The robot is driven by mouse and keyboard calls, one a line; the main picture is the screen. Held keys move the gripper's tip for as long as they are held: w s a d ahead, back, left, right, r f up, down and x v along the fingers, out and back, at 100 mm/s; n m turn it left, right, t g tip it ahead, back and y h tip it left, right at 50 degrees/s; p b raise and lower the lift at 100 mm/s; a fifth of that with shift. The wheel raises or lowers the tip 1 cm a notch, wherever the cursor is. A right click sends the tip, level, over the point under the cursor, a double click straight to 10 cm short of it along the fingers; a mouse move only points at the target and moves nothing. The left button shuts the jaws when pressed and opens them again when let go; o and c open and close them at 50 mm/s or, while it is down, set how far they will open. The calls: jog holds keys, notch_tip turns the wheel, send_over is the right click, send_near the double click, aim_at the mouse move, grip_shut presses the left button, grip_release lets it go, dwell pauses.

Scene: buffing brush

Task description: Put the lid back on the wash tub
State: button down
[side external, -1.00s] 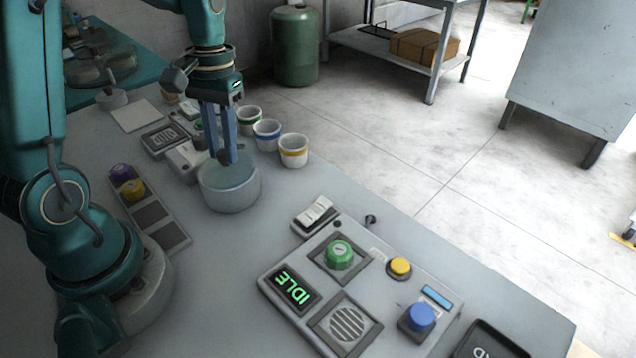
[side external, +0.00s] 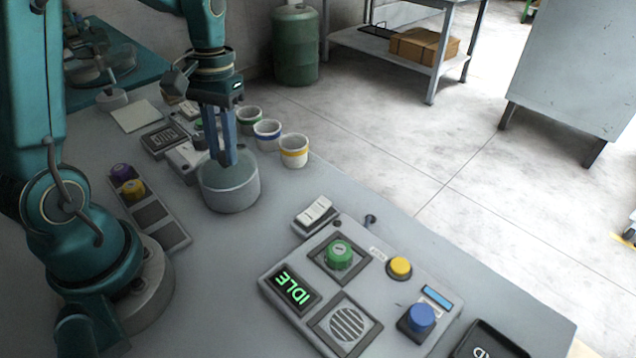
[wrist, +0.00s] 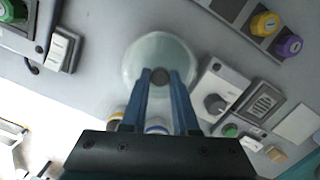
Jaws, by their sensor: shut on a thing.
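The wash tub (side external: 231,196) is a round grey tub on the bench, below my gripper in the side external view. A pale, translucent round lid (side external: 246,168) lies across its top, seemingly level with the rim. I cannot tell whether it is fully seated. My gripper (side external: 228,162) points down over the tub, its blue fingers shut on the lid's dark knob. In the wrist view, the knob (wrist: 160,76) sits between the fingertips, near the middle of the pale lid (wrist: 158,52). The lid hides most of the tub there.
Several cups with coloured bands, including a yellow-banded one (side external: 294,151), stand just behind and right of the tub. A switch box (side external: 184,158) is close on its left. A tray with purple and yellow knobs (side external: 150,212) and a control panel (side external: 360,285) reading IDLE lie nearer.

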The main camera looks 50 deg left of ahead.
dwell(0.3)
jog(key=shift+c, duration=0.6)
grip_release()
jog(key=shift+r, duration=0.1)
jog(key=shift+r, duration=3.4)
grip_shut()
